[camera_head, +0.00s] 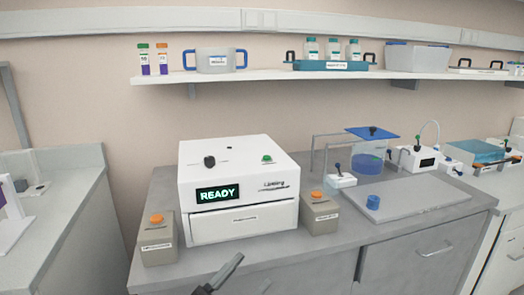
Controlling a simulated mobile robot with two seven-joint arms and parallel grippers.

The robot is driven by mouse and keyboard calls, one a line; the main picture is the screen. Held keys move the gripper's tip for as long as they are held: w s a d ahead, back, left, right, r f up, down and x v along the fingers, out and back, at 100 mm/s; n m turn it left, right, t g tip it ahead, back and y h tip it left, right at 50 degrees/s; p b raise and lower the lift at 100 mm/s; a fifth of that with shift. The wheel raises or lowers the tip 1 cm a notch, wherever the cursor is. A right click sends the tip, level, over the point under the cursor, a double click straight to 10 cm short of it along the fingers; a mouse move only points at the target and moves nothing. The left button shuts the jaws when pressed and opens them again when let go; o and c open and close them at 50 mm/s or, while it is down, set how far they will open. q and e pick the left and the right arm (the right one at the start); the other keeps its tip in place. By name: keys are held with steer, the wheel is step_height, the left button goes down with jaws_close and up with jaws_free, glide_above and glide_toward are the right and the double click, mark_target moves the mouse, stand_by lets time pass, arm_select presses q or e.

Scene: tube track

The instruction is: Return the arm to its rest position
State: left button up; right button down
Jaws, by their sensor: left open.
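My left gripper (220,274) shows at the bottom edge, left of centre, as a small dark grey shape. It is open, with nothing seen between its fingers. It is in front of the grey bench, below the white box-shaped machine (237,177) whose screen reads READY, and looks apart from it. Most of my left arm is out of the picture. My right gripper is not in view.
A grey block with an orange top (157,240) stands left of the machine, and a similar block (319,214) stands right. A wall shelf (270,75) holds tubes and containers.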

arm_select(q)
steer(key=s+a+f+n+y, duration=0.2)
steer(key=a+f+n+y, duration=0.3)
steer(key=f, duration=0.3)
steer(key=s+a+f+n+y, duration=0.3)
steer(key=a+f+n+y, duration=0.15)
steer(key=f, duration=0.35)
steer(key=s+a+f+n+g+y, duration=0.1)
steer(key=s+a+f+g+y, duration=0.1)
steer(key=s+a+f+g, duration=0.1)
steer(key=s+a+f+n+g+y+p, duration=0.1)
steer(key=s+a+f+g+y, duration=0.1)
steer(key=s+a+f, duration=0.3)
steer(key=s+f+y, duration=0.1)
steer(key=s+f, duration=0.2)
steer(key=s, duration=0.1)
steer(key=shift+s+f+g, duration=0.15)
steer(key=shift+f+g, duration=0.15)
steer(key=shift+g, duration=0.1)
